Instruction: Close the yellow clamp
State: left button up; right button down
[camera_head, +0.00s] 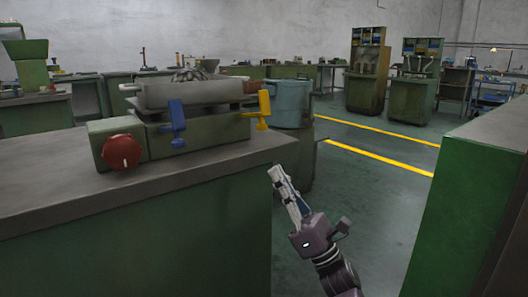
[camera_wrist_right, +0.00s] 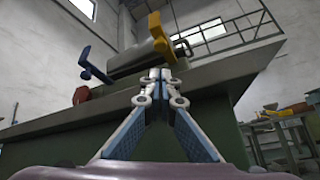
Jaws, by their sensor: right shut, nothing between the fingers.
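The yellow clamp (camera_head: 263,110) stands at the right end of a green machine with a grey tray (camera_head: 190,94) on top, on the bench. It also shows in the right wrist view (camera_wrist_right: 157,30), above and beyond the fingertips. A blue clamp (camera_head: 177,122) is on the same machine, left of the yellow one; the right wrist view shows it too (camera_wrist_right: 95,70). My right gripper (camera_head: 276,172) is shut and empty, below and right of the yellow clamp, beside the bench end and not touching the clamp. Its closed fingers (camera_wrist_right: 158,76) point toward the machine. My left gripper is not in view.
A red knob (camera_head: 122,152) is at the machine's left front. The bench (camera_head: 130,200) has a hard right edge near my right gripper. A blue-grey bucket (camera_head: 289,103) stands behind the clamp. A green cabinet (camera_head: 460,220) is at the right, with open floor between.

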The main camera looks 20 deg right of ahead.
jog(key=b+x, duration=0.1)
jog(key=x, duration=0.8)
jog(key=shift+w+a+r, duration=0.15)
jog(key=shift+w+r, duration=0.05)
jog(key=shift+s+r, duration=0.1)
jog(key=shift+r, duration=0.15)
dwell(0.7)
